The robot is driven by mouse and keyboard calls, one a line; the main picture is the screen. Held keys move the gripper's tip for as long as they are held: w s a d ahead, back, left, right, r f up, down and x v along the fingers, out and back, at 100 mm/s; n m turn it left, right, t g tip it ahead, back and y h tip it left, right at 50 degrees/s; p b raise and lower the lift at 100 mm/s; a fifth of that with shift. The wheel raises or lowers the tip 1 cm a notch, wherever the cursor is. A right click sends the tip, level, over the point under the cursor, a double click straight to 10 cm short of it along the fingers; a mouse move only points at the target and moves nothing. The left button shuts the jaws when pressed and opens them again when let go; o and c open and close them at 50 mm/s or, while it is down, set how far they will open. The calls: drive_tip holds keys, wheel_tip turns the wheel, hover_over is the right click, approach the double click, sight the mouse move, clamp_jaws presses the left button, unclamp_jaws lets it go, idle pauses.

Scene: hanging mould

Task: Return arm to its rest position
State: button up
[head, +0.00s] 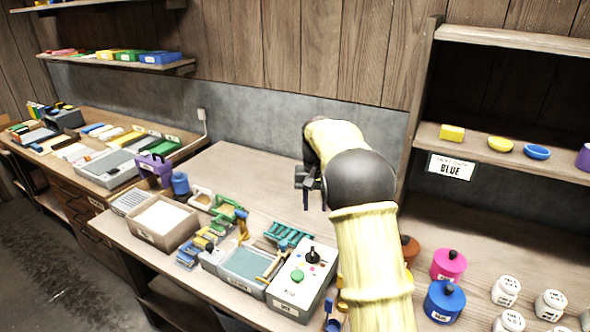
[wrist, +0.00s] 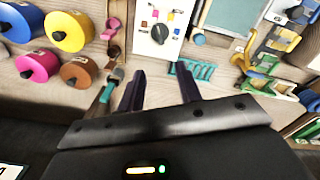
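My arm, in pale yellow covers with a dark grey joint, reaches up and over the workbench in the head view. My gripper (head: 306,188) hangs at its end in front of the grey wall panel, above the bench. In the wrist view the two dark fingers of my gripper (wrist: 162,88) stand apart with a clear gap and nothing between them. The gripper is open and empty. Part of the gripper is hidden behind the arm in the head view.
A control box (head: 301,283) with a black knob, a grey tray (head: 243,268) and a teal rack (head: 287,234) stand below. Colored jars (head: 445,303) stand right of my arm. A shelf (head: 556,158) with a "BLUE" sign is at right. The bench behind the teal rack is clear.

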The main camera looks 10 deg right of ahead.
drive_tip(key=s+f+n+t, duration=0.1)
drive_tip(key=s+f, duration=0.1)
drive_tip(key=s, duration=1.3)
drive_tip(key=s+f+n+t+p, duration=0.1)
drive_tip(key=s+f, duration=0.1)
drive_tip(key=s, duration=1.2)
drive_tip(key=shift+s+a+f+t, duration=0.15)
drive_tip(key=shift+s+f+t, duration=0.15)
drive_tip(key=shift+s, duration=0.1)
